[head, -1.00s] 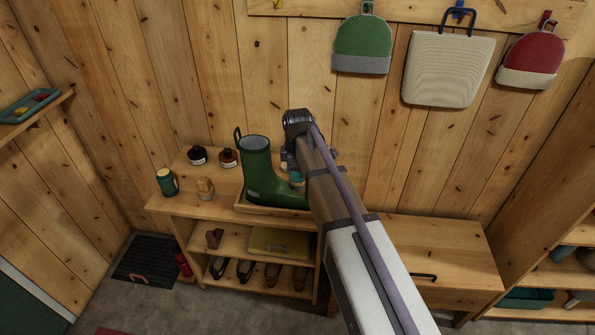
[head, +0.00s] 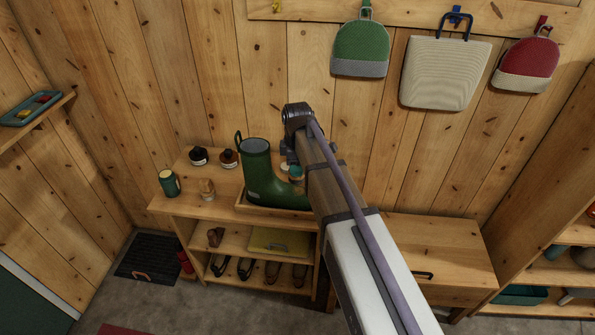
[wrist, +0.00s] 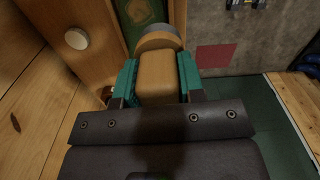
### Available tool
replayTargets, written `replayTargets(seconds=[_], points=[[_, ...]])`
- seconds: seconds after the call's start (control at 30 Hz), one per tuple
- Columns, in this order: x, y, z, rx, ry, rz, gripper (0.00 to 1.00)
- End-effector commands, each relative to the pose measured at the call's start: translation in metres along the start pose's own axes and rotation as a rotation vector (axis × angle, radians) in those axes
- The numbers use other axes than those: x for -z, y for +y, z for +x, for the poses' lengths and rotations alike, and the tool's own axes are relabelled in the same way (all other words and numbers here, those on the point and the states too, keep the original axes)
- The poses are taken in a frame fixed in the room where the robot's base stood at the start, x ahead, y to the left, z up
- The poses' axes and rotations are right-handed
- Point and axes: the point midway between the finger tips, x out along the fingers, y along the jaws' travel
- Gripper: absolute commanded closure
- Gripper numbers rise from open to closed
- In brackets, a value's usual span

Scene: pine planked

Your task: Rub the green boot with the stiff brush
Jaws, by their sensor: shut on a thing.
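The green boot (head: 262,180) stands upright in a shallow wooden tray (head: 262,210) on top of the shoe bench, its toe to the right. My gripper (head: 297,172) is at the toe end of the boot in the head view, partly hidden by my arm. In the wrist view my gripper (wrist: 157,82) is shut on the stiff brush (wrist: 157,78), its tan wooden body between the teal fingers. A greyish rounded part of the brush shows at the far end. I cannot tell whether the brush touches the boot.
Shoes (head: 245,268) fill the lower shelf. A lower wooden cabinet (head: 440,250) is to the right. Bags (head: 445,72) hang on the back wall.

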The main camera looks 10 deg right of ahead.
Motion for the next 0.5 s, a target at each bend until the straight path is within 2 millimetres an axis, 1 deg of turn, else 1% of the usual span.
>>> replayTargets(seconds=[0.1, 0.23, 0.37, 0.5], points=[[0.000, 0.000, 0.001, 0.000, 0.000, 0.000, 0.90], [0.000, 0.002, 0.013, 0.000, 0.000, -0.003, 0.90], [0.000, 0.002, 0.011, 0.000, 0.000, -0.004, 0.90], [0.000, 0.002, 0.015, 0.000, 0.000, -0.004, 0.90]])
